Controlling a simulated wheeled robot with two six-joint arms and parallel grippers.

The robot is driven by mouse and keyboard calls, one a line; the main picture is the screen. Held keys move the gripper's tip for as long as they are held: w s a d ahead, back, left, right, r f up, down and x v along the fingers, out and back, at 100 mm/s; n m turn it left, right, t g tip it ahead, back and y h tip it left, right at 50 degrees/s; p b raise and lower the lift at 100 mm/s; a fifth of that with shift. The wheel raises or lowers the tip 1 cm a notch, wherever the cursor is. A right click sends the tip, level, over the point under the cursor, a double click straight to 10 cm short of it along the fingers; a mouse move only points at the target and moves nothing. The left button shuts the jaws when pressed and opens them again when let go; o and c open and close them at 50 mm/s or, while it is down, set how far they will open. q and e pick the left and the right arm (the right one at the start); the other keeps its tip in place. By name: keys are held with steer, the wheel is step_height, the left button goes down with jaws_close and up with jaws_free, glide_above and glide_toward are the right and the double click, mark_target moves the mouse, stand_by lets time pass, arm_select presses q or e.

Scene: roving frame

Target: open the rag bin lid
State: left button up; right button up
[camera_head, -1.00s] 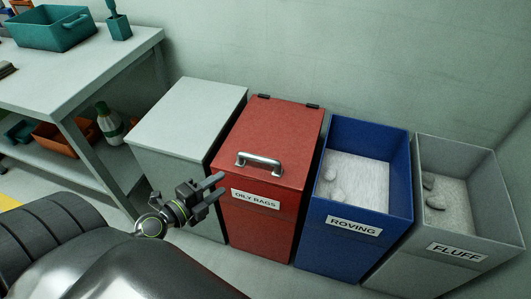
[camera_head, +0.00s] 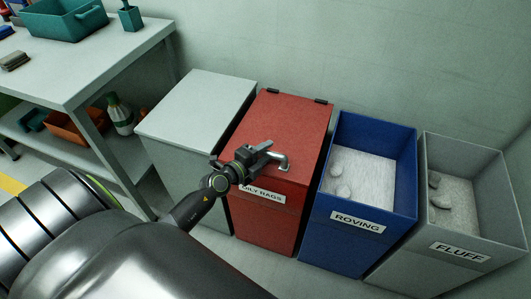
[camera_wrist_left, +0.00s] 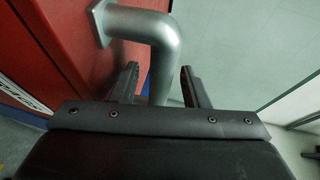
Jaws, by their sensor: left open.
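The red rag bin (camera_head: 270,220), labelled OILY RAGS, stands in the row of bins with its red lid (camera_head: 285,120) shut. A silver bar handle (camera_head: 283,162) is fixed near the lid's front edge; my gripper hides its left part. My left gripper (camera_head: 268,153) is at the handle. In the left wrist view the handle (camera_wrist_left: 165,50) runs down between the two open fingers (camera_wrist_left: 160,85), which are not closed on it. My right gripper is not in view.
A grey lidded bin (camera_head: 200,105) stands left of the red bin. The open blue ROVING bin (camera_head: 345,245) and grey FLUFF bin (camera_head: 490,165) stand to its right. A workbench (camera_head: 100,60) is at the far left. The wall is close behind the bins.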

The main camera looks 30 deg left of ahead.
arm_select(q)
steer(key=shift+w, duration=0.25)
jaws_close()
